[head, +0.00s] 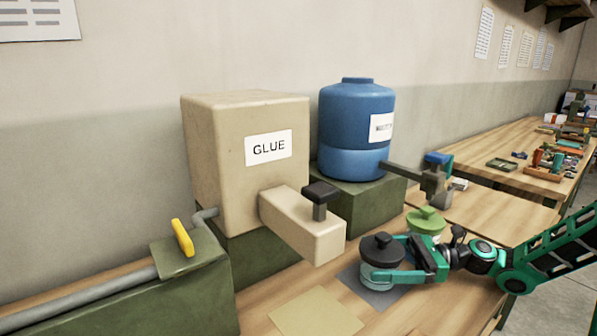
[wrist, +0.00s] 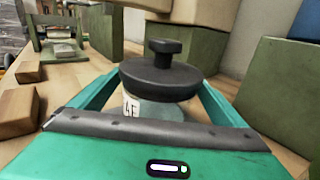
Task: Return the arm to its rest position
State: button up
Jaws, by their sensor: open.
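My gripper (head: 393,264) is low over the table at the right of the head view. Its green fingers are open on either side of a clear glass jar with a black knobbed lid (head: 382,248). The jar stands upright on a dark grey mat (head: 362,288). In the wrist view the black lid (wrist: 160,78) is between the two fingers, and part of a white label shows on the jar below it. Finger contact with the glass cannot be told. My green and black arm reaches in from the right edge.
A beige GLUE dispenser (head: 228,160) with a spout stands left of the jar. A blue barrel (head: 350,130) with a tap is behind it. A green-lidded jar (head: 427,220) stands just behind my gripper. A tan mat (head: 316,312) lies bare in front.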

aim_at(362, 257)
jog(key=shift+a, duration=1.7)
jog(key=shift+w+d, duration=0.1)
